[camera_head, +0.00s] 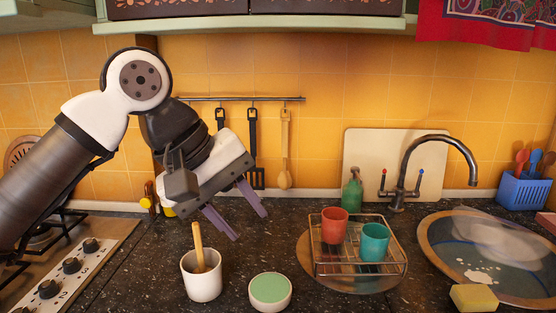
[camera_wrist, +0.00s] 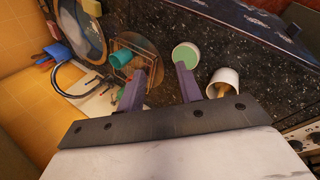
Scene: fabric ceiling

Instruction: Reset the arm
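My gripper (camera_head: 236,211) is held above the dark counter, near the wall, with its two purple fingers apart and nothing between them. It also shows in the wrist view (camera_wrist: 159,82), where the fingers stand well apart. Below it in the head view is a white mug (camera_head: 202,280) with a wooden-handled tool (camera_head: 199,246) in it. A white bowl with a green top (camera_head: 270,290) stands to the right of the mug. Neither touches the gripper.
A wire rack (camera_head: 390,268) holds a red cup (camera_head: 334,226) and a teal cup (camera_head: 374,242). Right of it are the tap (camera_head: 437,147), the sink (camera_head: 450,277) and a yellow sponge (camera_head: 473,297). A stove (camera_head: 80,262) is at left. Utensils (camera_head: 285,150) hang behind the gripper.

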